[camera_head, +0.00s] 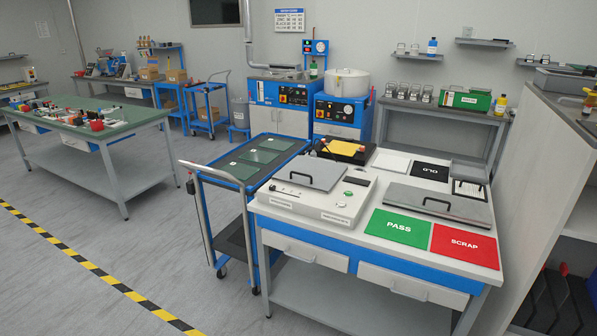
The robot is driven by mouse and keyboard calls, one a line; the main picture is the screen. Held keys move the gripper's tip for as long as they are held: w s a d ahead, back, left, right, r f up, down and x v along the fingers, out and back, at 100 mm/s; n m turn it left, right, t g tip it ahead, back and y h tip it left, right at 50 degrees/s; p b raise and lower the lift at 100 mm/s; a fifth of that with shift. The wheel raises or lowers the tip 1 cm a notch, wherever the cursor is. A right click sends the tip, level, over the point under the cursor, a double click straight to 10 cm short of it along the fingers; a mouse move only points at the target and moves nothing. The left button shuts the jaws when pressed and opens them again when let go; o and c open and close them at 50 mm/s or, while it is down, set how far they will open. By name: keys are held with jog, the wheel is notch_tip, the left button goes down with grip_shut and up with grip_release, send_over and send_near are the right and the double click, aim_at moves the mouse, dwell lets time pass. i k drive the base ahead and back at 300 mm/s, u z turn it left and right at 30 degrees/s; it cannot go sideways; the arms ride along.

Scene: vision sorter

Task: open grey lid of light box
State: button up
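The light box (330,208) is a low white box on the front left of the white workbench. Its grey lid (318,173) lies flat over the back left of its top and looks shut. A black handle (301,178) stands on the lid. A green button (348,194) and a dark panel (357,181) sit on the box top to the right of the lid. A second flat grey panel with a black handle (440,204) lies to the right, behind the mats. My gripper is not in view.
A green PASS mat (398,228) and a red SCRAP mat (464,246) lie at the bench front. A blue cart (262,150) with dark green plates stands close on the left. A grey shelf unit (565,170) stands at right. The floor in front and left is clear.

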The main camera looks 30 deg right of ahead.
aim_at(310, 172)
jog(key=z, duration=0.05)
jog(key=i, duration=1)
jog(key=u, duration=0.05)
